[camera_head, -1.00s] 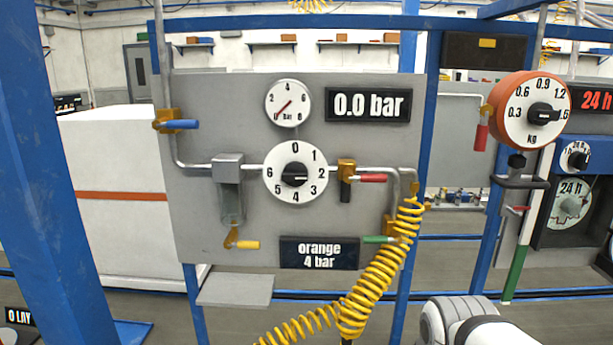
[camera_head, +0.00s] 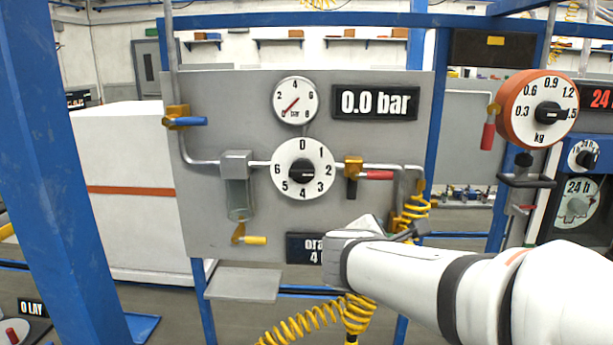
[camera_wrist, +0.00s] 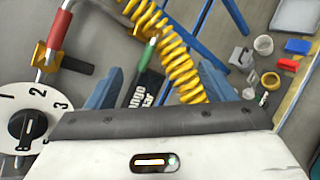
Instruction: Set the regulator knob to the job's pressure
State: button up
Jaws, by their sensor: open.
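The regulator knob (camera_head: 302,171) is black, on a white dial marked 0 to 6; its light mark seems to point right, near 2. It also shows at the left edge of the wrist view (camera_wrist: 28,127). The gauge (camera_head: 296,100) above has its needle at 0, and the display (camera_head: 375,102) reads 0.0 bar. The job sign (camera_head: 303,248), orange 4 bar in the earlier frame, is partly hidden by my arm; part shows in the wrist view (camera_wrist: 140,92). My gripper (camera_wrist: 160,70) is open and empty, below and right of the knob, apart from it.
A red-handled valve (camera_head: 376,175) sits on the pipe right of the knob. A yellow coiled hose (camera_wrist: 177,55) hangs close in front of my gripper. A yellow-handled drain (camera_head: 252,240) is lower left. A grey shelf (camera_head: 243,284) juts out below the panel.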

jog(key=w+a+r+n+t+y, duration=0.2)
jog(key=w+a+r+n+t, duration=0.25)
jog(key=a+n, duration=0.3)
jog(key=n+t+y, duration=0.2)
jog(key=n+y, duration=0.2)
jog(key=n, duration=0.3)
send_near(302, 175)
jog(key=w, duration=0.2)
jog(key=w+p, duration=0.2)
jog(key=w, duration=0.4)
jog(key=shift+w+r, duration=0.15)
jog(key=shift+w, duration=0.15)
jog(key=c, duration=1)
jog(key=shift+m+b, duration=0.25)
jog(key=shift+b, duration=0.35)
